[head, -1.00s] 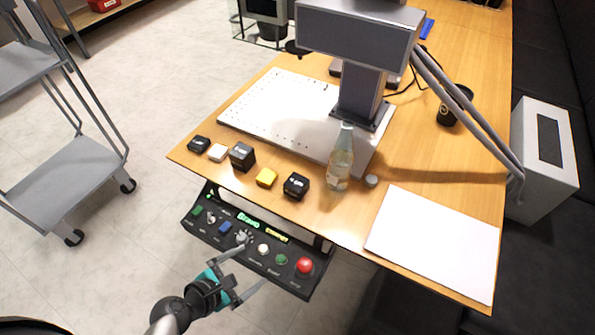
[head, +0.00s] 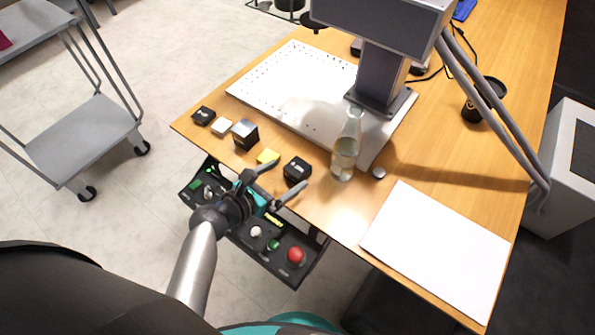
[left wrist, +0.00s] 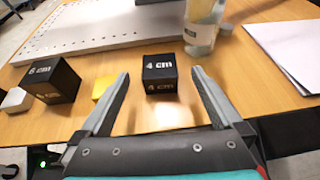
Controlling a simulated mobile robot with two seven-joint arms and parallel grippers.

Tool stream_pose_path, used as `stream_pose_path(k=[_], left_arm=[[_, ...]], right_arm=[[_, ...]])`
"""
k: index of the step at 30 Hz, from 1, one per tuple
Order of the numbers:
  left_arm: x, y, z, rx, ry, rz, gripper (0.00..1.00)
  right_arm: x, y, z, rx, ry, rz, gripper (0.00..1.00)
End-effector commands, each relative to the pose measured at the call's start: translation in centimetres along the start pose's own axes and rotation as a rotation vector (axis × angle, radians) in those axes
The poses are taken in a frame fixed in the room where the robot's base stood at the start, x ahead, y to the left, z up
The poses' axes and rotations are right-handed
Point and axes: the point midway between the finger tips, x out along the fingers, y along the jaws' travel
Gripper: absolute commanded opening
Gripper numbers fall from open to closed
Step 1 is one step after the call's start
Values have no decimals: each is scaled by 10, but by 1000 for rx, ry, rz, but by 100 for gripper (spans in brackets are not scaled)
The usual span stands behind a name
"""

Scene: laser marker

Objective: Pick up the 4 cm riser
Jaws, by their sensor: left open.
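The 4 cm riser is a black block (head: 297,170) with white lettering near the front edge of the wooden table. In the left wrist view the riser (left wrist: 160,74) reads "4 cm" and stands ahead of the fingertips, roughly centred between them. My left gripper (head: 288,174) is open and empty, its fingers reaching over the table's front edge toward the riser. It also shows in the left wrist view (left wrist: 160,73), one finger on each side. My right gripper is not in view.
A yellow block (head: 267,156) and a larger 6 cm block (head: 245,134) stand left of the riser. A glass bottle (head: 346,148) stands close behind it to the right. A control panel (head: 270,250) hangs below the table edge. White paper (head: 437,250) lies at right.

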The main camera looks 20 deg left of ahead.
Motion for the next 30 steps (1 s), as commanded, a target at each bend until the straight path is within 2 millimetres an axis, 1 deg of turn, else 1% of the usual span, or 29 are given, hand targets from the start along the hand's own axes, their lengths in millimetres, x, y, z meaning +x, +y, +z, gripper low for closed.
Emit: stream_pose_path(k=[5,12,14,17,23,26,30], left_arm=[[11,0,0,0,-1,-1,100],[45,1,0,0,-1,0,100],[51,2,0,0,-1,0,100],[56,1,0,1,2,0,100],[56,1,1,1,2,0,100],[56,1,1,1,2,1,91],[55,1,1,1,2,1,75]], right_arm=[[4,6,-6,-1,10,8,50],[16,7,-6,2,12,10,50],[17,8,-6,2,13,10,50],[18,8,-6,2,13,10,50],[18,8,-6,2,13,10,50],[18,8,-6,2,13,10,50],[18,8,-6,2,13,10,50]])
